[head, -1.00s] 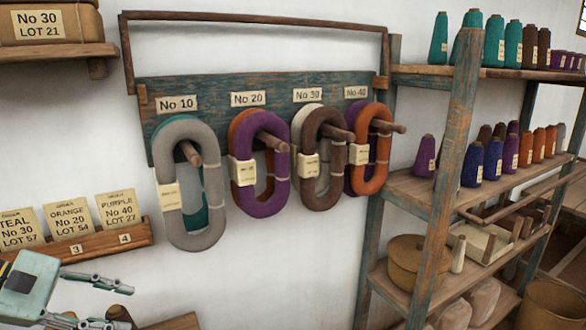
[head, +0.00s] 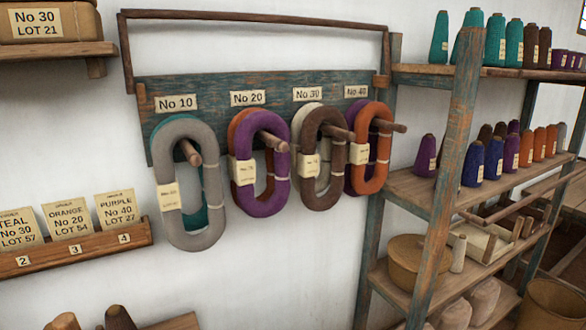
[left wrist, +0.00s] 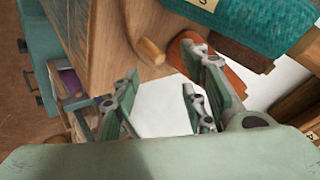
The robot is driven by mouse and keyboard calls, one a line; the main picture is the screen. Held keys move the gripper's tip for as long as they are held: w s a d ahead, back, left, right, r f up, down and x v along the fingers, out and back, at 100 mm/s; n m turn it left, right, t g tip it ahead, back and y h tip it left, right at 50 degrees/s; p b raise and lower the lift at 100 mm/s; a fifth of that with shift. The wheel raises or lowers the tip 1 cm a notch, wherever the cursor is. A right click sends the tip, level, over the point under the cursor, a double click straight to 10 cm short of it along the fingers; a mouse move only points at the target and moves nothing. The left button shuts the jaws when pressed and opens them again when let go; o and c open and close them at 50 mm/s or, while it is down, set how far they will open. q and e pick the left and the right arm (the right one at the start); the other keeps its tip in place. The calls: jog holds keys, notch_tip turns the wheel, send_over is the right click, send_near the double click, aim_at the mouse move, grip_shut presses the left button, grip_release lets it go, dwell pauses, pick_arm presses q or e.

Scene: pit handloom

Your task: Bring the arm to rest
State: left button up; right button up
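My left gripper (left wrist: 165,88) shows only in the left wrist view. Its two fingers stand apart with nothing held between them. A wooden piece with a short round peg (left wrist: 150,50) lies beyond the fingertips. A teal yarn piece with a pale label (left wrist: 245,28) is at the upper right of that view, and part of an orange-brown object shows behind the right finger. The head view shows neither gripper.
In the head view a rack board (head: 250,92) carries grey (head: 207,225), purple (head: 280,165), brown (head: 330,195) and orange (head: 376,180) skeins on pegs. A shelf unit (head: 437,190) with cones stands at right. A card ledge (head: 100,245) is at left.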

pick_arm(q)
jog(key=s+d+f+n+g+h, duration=0.2)
jog(key=s+d+f+n+g, duration=0.3)
jog(key=s+d, duration=0.5)
jog(key=s+a+f+g+b, duration=0.15)
jog(key=f+b, duration=0.25)
jog(key=f, duration=1.2)
jog(key=s+f+g+b, duration=0.1)
jog(key=s+f+b, duration=0.2)
jog(key=f, duration=1.4)
jog(key=s+a+f+b, duration=0.1)
jog(key=s+f+b, duration=0.2)
jog(key=s+f, duration=0.5)
jog(key=s+a+f+b, duration=0.1)
jog(key=s+f+b, duration=0.2)
jog(key=s+f, duration=0.5)
notch_tip(320, 180, down, 6)
jog(key=shift+s+a+f+g, duration=0.1)
jog(key=shift+s+a+g, duration=0.2)
jog(key=shift+a+g, duration=0.05)
